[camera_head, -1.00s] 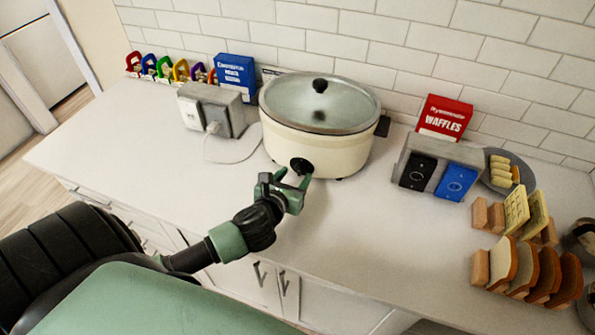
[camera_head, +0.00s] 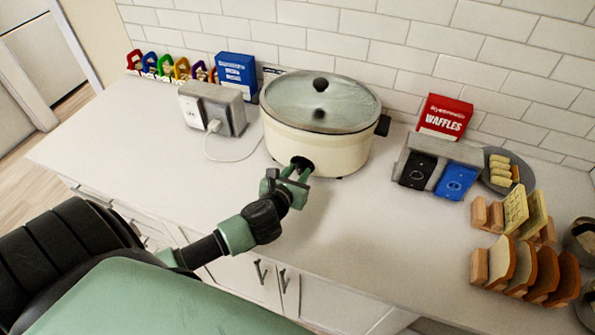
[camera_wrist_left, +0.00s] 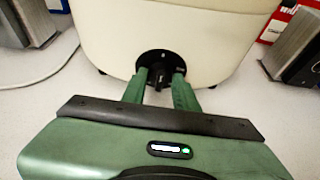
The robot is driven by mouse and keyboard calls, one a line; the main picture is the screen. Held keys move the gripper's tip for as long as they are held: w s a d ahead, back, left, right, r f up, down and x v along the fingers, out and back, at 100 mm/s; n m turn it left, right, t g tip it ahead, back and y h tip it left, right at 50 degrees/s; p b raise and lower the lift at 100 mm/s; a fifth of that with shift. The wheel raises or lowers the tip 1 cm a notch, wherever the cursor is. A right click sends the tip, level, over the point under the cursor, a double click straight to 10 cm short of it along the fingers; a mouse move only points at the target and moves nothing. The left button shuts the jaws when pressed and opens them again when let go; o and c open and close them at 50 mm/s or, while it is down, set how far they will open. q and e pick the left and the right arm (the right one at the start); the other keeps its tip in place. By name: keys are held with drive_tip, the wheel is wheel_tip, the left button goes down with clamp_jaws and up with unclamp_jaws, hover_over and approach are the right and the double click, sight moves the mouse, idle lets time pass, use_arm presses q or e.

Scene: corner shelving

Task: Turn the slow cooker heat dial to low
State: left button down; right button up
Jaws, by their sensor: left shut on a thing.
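The cream slow cooker (camera_head: 300,144) with a glass lid (camera_head: 320,100) stands on the counter against the tiled wall. Its black round heat dial (camera_head: 303,163) is low on the front. My left gripper (camera_head: 290,172) is at the dial, its green fingers shut on the dial's knob. In the left wrist view, the fingertips (camera_wrist_left: 160,76) sit on either side of the dark knob (camera_wrist_left: 157,72) against the black dial plate (camera_wrist_left: 160,62). The fingers partly cover the dial, and I cannot read its setting. My right gripper is not in view.
A grey toaster (camera_head: 213,108) with a cord stands left of the cooker. Another toaster (camera_head: 437,150) with black and blue fronts and a red waffles box (camera_head: 444,117) stand to the right. Bread slices (camera_head: 535,266) fill a rack at far right. The front counter (camera_head: 380,225) is clear.

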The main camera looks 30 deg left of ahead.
use_arm(q)
drive_tip(key=p, duration=0.1)
drive_tip(key=m+y+p, duration=0.1)
drive_tip(key=shift+d+r+m+p, duration=0.15)
drive_tip(key=shift+m+p, duration=0.15)
drive_tip(key=shift+d+m+y+p, duration=0.1)
drive_tip(key=shift+m+y+p, duration=0.45)
drive_tip(key=shift+m+y, duration=0.05)
drive_tip(key=shift+f+m+y+p, duration=0.2)
drive_tip(key=shift+m+y+p, duration=0.15)
drive_tip(key=shift+m, duration=0.25)
drive_tip(key=m+y, duration=0.1)
drive_tip(key=m, duration=0.1)
drive_tip(key=shift+w+d+f+m+y, duration=0.1)
drive_tip(key=shift+d+f+m+y, duration=0.05)
drive_tip(key=shift+f+m+y, duration=0.15)
drive_tip(key=shift+m+y+b, duration=0.45)
drive_tip(key=shift+m+y, duration=0.4)
drive_tip(key=shift+m, duration=0.65)
drive_tip(key=c, duration=1.1)
unclamp_jaws()
